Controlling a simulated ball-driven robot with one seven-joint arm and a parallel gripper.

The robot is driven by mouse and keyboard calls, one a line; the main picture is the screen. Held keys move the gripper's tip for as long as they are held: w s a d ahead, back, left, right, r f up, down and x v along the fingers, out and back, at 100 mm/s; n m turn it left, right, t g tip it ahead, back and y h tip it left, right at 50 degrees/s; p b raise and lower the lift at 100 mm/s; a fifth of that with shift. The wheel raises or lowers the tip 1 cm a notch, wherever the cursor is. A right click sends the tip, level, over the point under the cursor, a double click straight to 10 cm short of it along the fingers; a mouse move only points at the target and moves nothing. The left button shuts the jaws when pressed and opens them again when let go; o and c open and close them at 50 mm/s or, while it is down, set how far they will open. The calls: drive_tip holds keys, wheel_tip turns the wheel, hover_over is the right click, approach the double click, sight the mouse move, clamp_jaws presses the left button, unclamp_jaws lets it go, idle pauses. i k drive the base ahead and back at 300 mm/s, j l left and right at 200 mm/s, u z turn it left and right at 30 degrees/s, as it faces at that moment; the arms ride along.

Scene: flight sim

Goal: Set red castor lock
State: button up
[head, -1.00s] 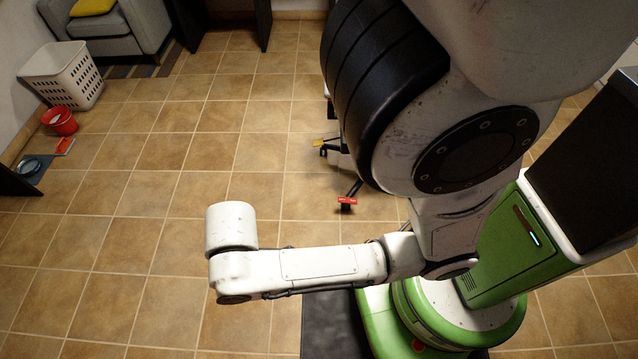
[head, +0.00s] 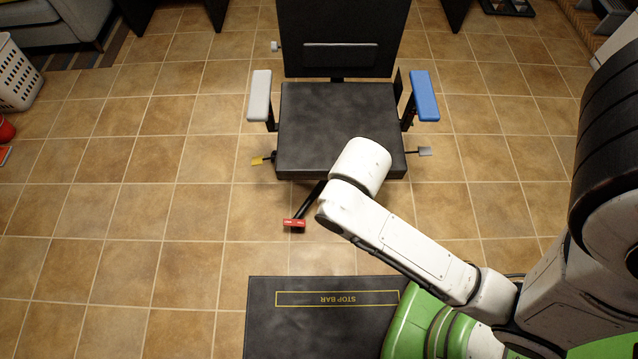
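The red castor lock (head: 294,223) is a small red tab with faint pale marks, at the outer end of a dark leg under the black chair (head: 335,120). It sits low over the tiled floor, in front of the chair and left of my arm. I cannot tell its lock position. My white arm reaches in from the right, and its rounded joint covers part of the chair's front right and base. My gripper does not show; no fingers are in view.
The chair has a grey armrest (head: 260,95), a blue armrest (head: 424,95), a yellow lever (head: 258,160) and a grey lever (head: 424,151). A dark mat marked STOP BAR (head: 270,325) lies in front. A white basket (head: 15,75) stands far left.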

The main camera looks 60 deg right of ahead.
sight(286, 221)
drive_tip(key=k+l, duration=0.7)
drive_tip(key=i+j+u, duration=0.15)
drive_tip(key=i, duration=0.8)
drive_tip(key=i+j+u, duration=0.15)
drive_tip(key=i, duration=0.75)
